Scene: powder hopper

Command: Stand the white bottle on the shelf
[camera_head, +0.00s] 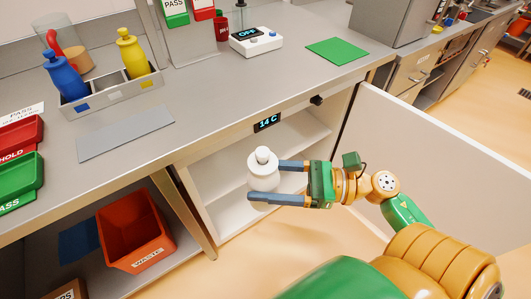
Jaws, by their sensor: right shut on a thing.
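The white bottle (262,164) is upright between the fingers of my right gripper (279,181), which is shut on it. The gripper reaches in from the right, in front of the open cabinet under the counter. The white shelf (285,143) inside the cabinet lies behind the bottle. I cannot tell whether the bottle's base touches anything; its lower part is partly hidden by a finger. My left gripper is not in view.
The open cabinet door (440,150) stands to the right, beside my right arm. A display reading 14 C (267,122) is on the counter's front edge above. An orange waste bin (135,228) is at lower left. A caddy (112,97) with blue and yellow bottles stands on the counter.

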